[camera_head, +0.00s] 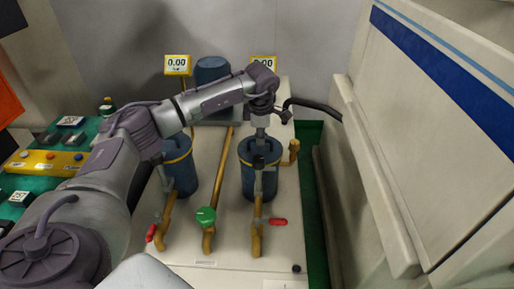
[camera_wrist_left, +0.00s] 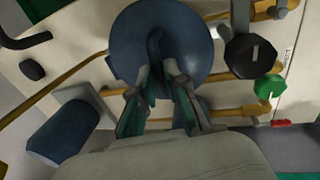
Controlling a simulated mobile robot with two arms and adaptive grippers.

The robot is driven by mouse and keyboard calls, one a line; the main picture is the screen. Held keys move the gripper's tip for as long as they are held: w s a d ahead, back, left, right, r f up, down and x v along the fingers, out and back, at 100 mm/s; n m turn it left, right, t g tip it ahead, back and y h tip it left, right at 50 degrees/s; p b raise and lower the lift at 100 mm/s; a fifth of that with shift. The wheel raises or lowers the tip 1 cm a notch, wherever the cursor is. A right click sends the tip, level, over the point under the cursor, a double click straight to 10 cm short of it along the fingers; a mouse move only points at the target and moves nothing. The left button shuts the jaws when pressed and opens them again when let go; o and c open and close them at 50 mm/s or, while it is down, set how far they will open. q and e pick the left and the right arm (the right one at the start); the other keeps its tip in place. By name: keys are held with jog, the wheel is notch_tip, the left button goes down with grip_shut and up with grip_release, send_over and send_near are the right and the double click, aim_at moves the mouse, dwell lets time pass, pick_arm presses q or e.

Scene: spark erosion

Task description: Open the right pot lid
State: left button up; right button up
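The right pot (camera_head: 261,180) is a blue cylinder with a yellow band on the pale machine top. Its round blue lid (camera_wrist_left: 190,35) is on it, with a dark curved handle (camera_wrist_left: 154,55) on top. My left arm reaches across from the left, and my left gripper (camera_head: 261,137) points down over this lid. In the left wrist view, the gripper's two fingers (camera_wrist_left: 158,82) are apart, one on each side of the handle. Contact with the handle cannot be made out. The gripper hides part of the lid in the head view. My right gripper is not in view.
The left pot (camera_head: 181,172) stands partly behind my arm. Yellow pipes (camera_head: 219,175) run in front, with a green knob (camera_head: 206,215) and red valve handles (camera_head: 278,222). Two display signs (camera_head: 177,65) stand behind. A large pale cabinet (camera_head: 420,130) borders the right side.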

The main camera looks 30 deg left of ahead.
pick_arm(q)
grip_shut()
jog(key=shift+w+a+r+p, duration=0.2)
jog(key=shift+w+a+r, duration=0.1)
jog(key=shift+r, duration=0.25)
jog(key=shift+w+a+r+p, duration=0.15)
jog(key=shift+w+r, duration=0.15)
jog(key=shift+r, duration=0.2)
jog(key=shift+w, duration=0.1)
jog(key=shift+w+a+r, duration=0.6)
jog(key=shift+w+r, duration=0.15)
